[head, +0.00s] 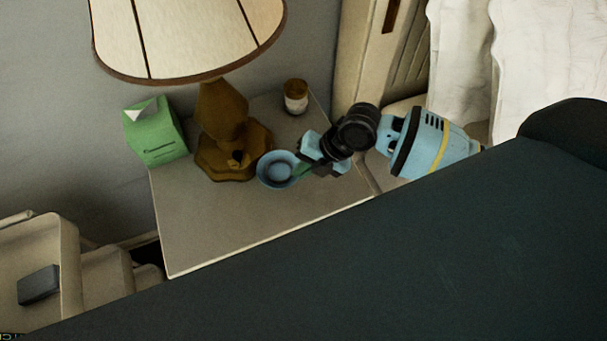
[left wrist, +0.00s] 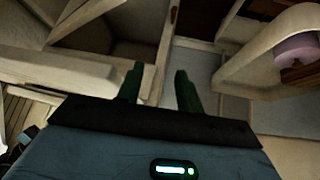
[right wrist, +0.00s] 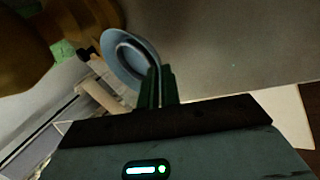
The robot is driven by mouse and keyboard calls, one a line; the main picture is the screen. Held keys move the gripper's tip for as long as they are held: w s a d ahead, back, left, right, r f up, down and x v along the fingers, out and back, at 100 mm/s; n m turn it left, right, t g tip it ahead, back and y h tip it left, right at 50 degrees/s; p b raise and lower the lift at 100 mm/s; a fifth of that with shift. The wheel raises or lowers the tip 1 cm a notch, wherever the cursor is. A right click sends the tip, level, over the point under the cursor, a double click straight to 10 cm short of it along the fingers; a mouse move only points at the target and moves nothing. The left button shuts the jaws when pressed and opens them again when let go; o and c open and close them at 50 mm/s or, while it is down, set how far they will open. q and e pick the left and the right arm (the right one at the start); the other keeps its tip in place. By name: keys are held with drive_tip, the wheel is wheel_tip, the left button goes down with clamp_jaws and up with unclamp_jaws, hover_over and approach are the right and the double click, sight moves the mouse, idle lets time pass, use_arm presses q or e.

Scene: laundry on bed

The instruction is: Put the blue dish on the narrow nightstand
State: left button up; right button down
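The blue dish (head: 280,169) is round and shallow, in front of the lamp base over the grey-topped nightstand (head: 215,225). My right gripper (head: 303,171) reaches in from the right at the dish's right rim. In the right wrist view its green fingers (right wrist: 156,87) are close together on the rim of the dish (right wrist: 122,62). I cannot tell whether the dish touches the nightstand top. My left gripper (left wrist: 160,88) is open and empty; its fingers are apart, and it is out of the head view.
The lamp (head: 222,115) stands close behind the dish. A green tissue box (head: 155,137) is at the back left, a small cup (head: 296,97) at the back right. The nightstand's front left is clear. A dark bed-like surface (head: 400,260) fills the front right.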

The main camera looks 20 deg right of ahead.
drive_tip(key=shift+s+f, duration=0.1)
drive_tip(key=shift+f, duration=1.25)
drive_tip(key=shift+f, duration=0.1)
drive_tip(key=shift+f, duration=0.15)
drive_tip(key=c, duration=1.6)
unclamp_jaws()
drive_tip(key=v, duration=1.2)
drive_tip(key=shift+r, duration=0.25)
